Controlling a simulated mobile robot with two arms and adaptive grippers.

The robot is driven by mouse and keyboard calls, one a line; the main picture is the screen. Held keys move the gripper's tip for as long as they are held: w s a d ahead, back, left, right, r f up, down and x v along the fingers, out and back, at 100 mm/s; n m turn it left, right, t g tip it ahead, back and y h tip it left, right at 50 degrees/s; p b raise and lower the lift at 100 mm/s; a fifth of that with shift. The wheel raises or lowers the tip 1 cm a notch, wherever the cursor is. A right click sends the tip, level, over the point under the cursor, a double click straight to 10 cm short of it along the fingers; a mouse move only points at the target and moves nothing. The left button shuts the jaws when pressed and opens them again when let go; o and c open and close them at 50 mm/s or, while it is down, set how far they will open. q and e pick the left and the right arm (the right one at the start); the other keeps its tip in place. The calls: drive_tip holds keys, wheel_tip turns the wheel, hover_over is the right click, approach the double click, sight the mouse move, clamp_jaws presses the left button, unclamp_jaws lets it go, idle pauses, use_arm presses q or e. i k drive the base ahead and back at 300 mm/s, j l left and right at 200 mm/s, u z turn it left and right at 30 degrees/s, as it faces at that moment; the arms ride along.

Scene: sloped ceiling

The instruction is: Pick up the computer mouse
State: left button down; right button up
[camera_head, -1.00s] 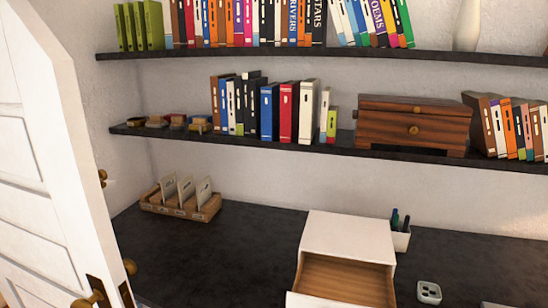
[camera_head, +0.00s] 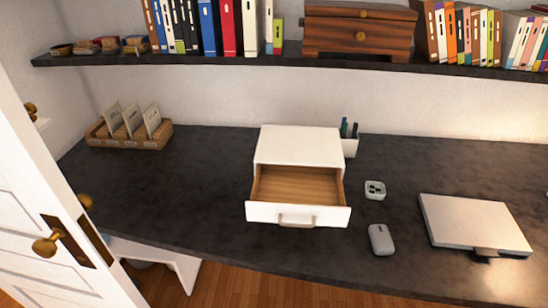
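The computer mouse (camera_head: 381,239) is a small light-grey rounded shape. It lies on the dark desk (camera_head: 190,195) near the front edge, right of the open drawer and left of the closed laptop. Nothing covers it. Neither of my grippers is in view.
A white drawer box (camera_head: 300,146) stands mid-desk with its drawer (camera_head: 297,214) pulled open toward me. A white door (camera_head: 50,215) stands at the left, and a shelf (camera_head: 200,60) crosses above.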

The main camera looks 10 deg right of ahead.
sight(382, 244)
drive_tip(key=z, duration=1.25)
drive_tip(key=i+l, duration=0.15)
drive_tip(key=l, duration=0.2)
drive_tip(key=i+l+u, duration=0.1)
drive_tip(key=l, duration=0.25)
drive_tip(key=i+l+u, duration=0.1)
drive_tip(key=l, duration=0.3)
drive_tip(key=i, duration=0.1)
